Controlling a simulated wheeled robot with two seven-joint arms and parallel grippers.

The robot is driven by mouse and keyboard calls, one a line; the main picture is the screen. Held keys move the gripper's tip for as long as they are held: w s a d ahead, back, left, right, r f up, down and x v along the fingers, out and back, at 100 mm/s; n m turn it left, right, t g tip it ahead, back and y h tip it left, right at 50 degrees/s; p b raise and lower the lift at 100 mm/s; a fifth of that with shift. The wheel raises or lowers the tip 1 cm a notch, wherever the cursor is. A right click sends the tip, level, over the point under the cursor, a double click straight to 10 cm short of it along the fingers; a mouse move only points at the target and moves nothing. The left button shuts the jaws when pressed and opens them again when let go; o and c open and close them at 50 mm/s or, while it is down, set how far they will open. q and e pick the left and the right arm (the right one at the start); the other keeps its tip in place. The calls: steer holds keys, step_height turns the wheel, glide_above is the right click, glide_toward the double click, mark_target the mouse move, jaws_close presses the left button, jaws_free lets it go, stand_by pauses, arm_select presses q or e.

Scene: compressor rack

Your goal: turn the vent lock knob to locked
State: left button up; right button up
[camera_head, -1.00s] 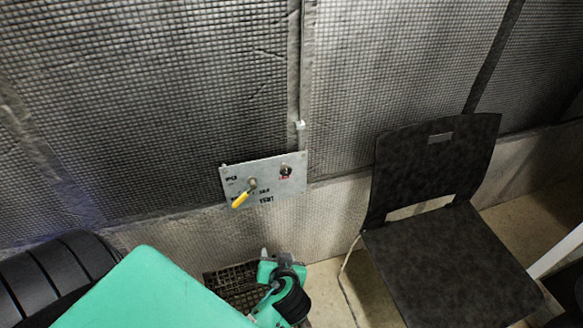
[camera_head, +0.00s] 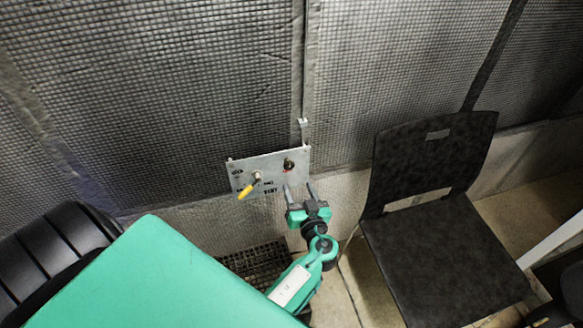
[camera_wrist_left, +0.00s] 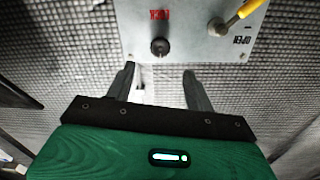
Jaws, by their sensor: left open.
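The metal panel (camera_head: 270,176) is mounted on the wall in the middle of the head view. On its right side is a small dark round knob (camera_head: 289,165), which also shows in the left wrist view as a dark knob (camera_wrist_left: 160,46) near red lettering. On its left side is a yellow-handled lever (camera_head: 247,190), seen at the upper right in the left wrist view (camera_wrist_left: 240,14). My left gripper (camera_head: 299,189) is open and empty, just below the dark knob and apart from it. Its two fingers (camera_wrist_left: 158,88) point toward the panel. My right gripper is not in view.
A black chair (camera_head: 430,230) stands on the floor to the right of the panel. A dark floor grate (camera_head: 255,265) lies below it. A black ribbed object (camera_head: 55,250) is at the lower left. Quilted wall surrounds the panel.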

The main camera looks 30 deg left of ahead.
mark_target(290, 166)
arm_select(q)
steer(key=p+x, duration=0.1)
steer(key=x, duration=0.7)
steer(key=shift+w+a+p, duration=0.1)
steer(key=shift+p, duration=0.2)
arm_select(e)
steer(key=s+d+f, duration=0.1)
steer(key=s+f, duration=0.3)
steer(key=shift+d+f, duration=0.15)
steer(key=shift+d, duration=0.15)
arm_select(q)
steer(key=c, duration=1)
